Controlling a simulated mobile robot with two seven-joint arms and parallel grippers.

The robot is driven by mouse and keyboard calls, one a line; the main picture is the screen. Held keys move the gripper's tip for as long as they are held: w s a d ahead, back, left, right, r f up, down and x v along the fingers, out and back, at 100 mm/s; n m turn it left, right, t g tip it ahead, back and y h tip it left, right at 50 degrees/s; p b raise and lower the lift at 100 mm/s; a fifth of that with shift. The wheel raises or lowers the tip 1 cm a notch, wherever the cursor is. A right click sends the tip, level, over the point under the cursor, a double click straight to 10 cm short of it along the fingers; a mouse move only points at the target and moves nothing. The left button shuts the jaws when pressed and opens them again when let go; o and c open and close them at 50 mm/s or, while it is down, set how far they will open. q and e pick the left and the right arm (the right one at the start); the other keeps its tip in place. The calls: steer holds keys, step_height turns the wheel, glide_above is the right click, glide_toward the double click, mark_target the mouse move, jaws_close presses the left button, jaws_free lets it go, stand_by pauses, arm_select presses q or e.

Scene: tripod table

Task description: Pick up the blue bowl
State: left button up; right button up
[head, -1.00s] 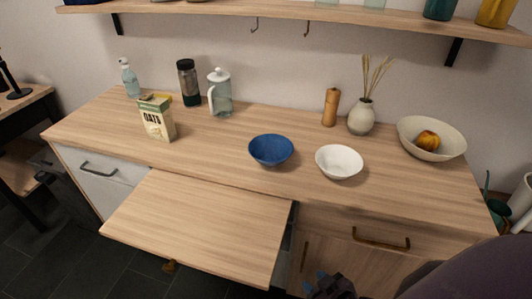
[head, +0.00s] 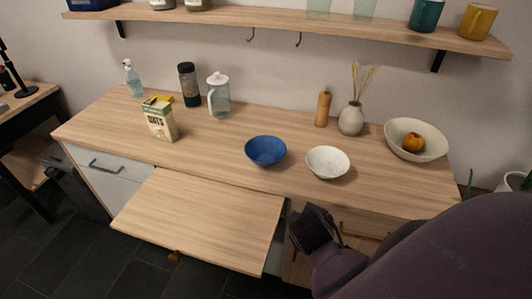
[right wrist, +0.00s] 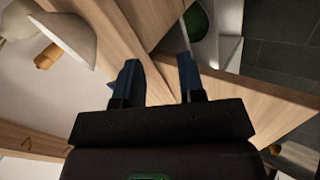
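The blue bowl (head: 265,152) stands upright on the wooden counter, near its front edge and just left of the white bowl (head: 327,163). It looks empty. My right arm comes in from the right in the head view, with its dark hand in front of the counter, below and right of the blue bowl and apart from it. In the right wrist view my right gripper (right wrist: 160,78) has its two blue fingers spread with nothing between them. My left gripper is not in view.
A pulled-out wooden board (head: 200,222) juts from the counter front. Behind the bowls stand a pepper mill (head: 322,109), a vase (head: 351,119) and a cream bowl (head: 430,143) with fruit. An oats box (head: 161,120) and a white-lidded jug (head: 219,97) stand left. A shelf (head: 280,27) hangs above.

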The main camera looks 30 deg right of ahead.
steer(key=w+r+n+t+h, duration=0.1)
steer(key=w+r+n+h, duration=0.15)
steer(key=w+n, duration=0.5)
steer(key=n+t+h, duration=0.2)
steer(key=n+h, duration=0.2)
steer(key=n, duration=0.1)
glide_toward(283, 154)
steer(key=x, duration=0.3)
steer(key=shift+w+f+y, duration=0.1)
steer(key=shift+w+y, duration=0.15)
steer(key=shift+w, duration=0.1)
steer(key=shift+s+d+b+x, duration=0.15)
steer(key=shift+b+x, duration=0.05)
steer(key=shift+x, duration=1.25)
steer(key=shift+s+d+b+x, duration=0.1)
steer(key=shift+s+b+x, duration=0.05)
steer(key=shift+x, duration=1.25)
jaws_close()
